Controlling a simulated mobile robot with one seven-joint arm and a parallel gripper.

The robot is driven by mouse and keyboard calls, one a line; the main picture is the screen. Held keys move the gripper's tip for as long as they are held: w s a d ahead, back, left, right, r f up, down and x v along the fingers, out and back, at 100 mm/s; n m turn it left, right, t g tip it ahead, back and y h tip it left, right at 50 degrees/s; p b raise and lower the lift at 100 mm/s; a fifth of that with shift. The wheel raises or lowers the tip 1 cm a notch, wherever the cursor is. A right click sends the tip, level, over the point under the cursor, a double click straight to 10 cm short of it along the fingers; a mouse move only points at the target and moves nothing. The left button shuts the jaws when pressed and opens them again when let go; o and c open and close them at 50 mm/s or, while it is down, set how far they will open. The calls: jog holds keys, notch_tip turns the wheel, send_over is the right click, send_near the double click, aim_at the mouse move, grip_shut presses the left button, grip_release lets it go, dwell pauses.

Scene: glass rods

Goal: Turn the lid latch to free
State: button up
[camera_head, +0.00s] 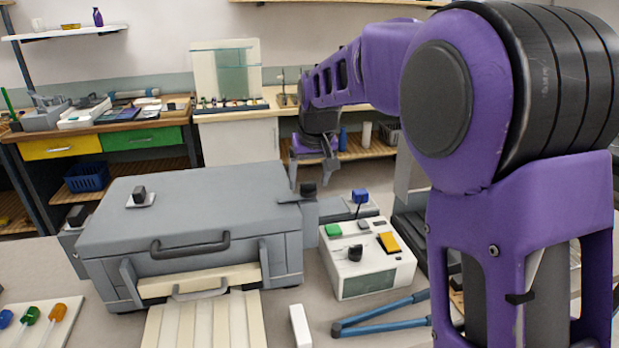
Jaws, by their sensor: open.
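A large grey case (190,205) with a closed lid stands on the bench at left centre. A small black knob on a light plate (141,196) sits on top of the lid. Another black knob (308,188) stands on a grey bracket at the case's right side. I cannot tell for sure which of the two is the lid latch. My gripper (311,171) is open and empty, pointing down just above and behind the right-hand knob. I cannot tell whether it touches the knob. Its far finger is hard to make out.
A white control box (362,270) with green and yellow buttons stands right of the case. A blue knob (360,197) is behind it. Blue rods (385,314) and a small white block (300,326) lie in front.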

jog(key=shift+f, duration=0.1)
grip_shut()
dwell(0.4)
dwell(1.0)
